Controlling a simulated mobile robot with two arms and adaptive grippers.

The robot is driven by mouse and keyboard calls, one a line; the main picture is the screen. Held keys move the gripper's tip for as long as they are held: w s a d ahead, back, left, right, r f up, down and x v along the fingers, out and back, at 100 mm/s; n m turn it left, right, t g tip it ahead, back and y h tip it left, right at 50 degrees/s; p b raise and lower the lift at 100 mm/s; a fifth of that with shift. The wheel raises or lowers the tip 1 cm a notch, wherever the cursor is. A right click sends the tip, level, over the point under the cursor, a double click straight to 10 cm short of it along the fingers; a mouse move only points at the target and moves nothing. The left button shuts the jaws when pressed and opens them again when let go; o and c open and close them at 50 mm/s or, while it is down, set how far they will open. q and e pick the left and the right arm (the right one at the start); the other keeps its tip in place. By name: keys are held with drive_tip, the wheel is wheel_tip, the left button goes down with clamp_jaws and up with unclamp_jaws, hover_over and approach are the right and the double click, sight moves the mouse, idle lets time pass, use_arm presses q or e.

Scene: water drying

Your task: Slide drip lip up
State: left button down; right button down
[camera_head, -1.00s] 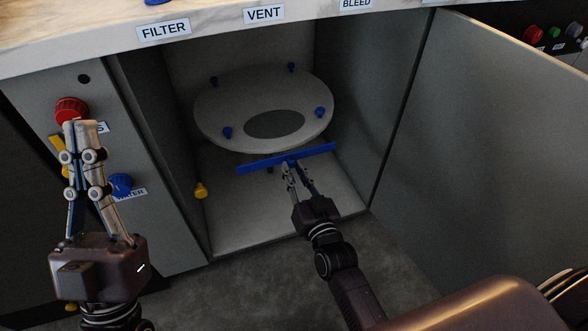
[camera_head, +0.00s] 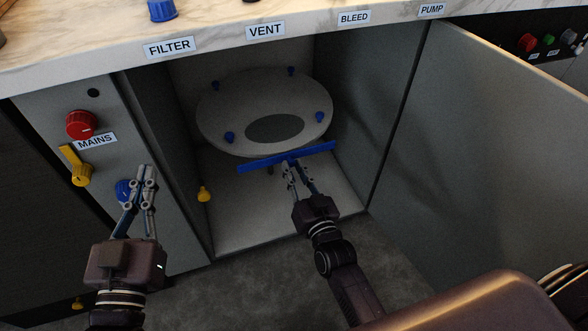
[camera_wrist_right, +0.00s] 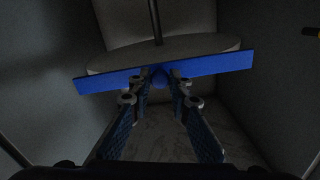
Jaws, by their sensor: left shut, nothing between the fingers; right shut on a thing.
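The drip lip is a long blue bar (camera_head: 258,162) along the lower front edge of a round white tank (camera_head: 215,110) in the open cabinet. My right gripper (camera_head: 292,166) is at the middle of the bar, shut on a part of it. In the right wrist view the bar (camera_wrist_right: 222,64) runs across, slightly tilted, and my right fingers (camera_wrist_right: 160,76) close around a small blue knob at its middle.
The left panel carries a red MAINS knob (camera_head: 81,125) and a yellow lever (camera_head: 76,168). A small yellow knob (camera_head: 204,194) sits at the cabinet's left. The open cabinet door (camera_head: 480,150) stands at the right. The marble counter (camera_head: 90,45) is above. The cabinet floor (camera_head: 245,215) is clear.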

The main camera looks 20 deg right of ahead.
drive_tip(key=shift+r, duration=0.25)
drive_tip(key=c, duration=1.8)
unclamp_jaws()
drive_tip(key=shift+o, duration=0.2)
drive_tip(key=shift+s+f, duration=0.1)
drive_tip(key=shift+s, duration=0.05)
drive_tip(key=shift+s, duration=0.3)
drive_tip(key=s, duration=1.1)
drive_tip(key=shift+d, duration=0.2)
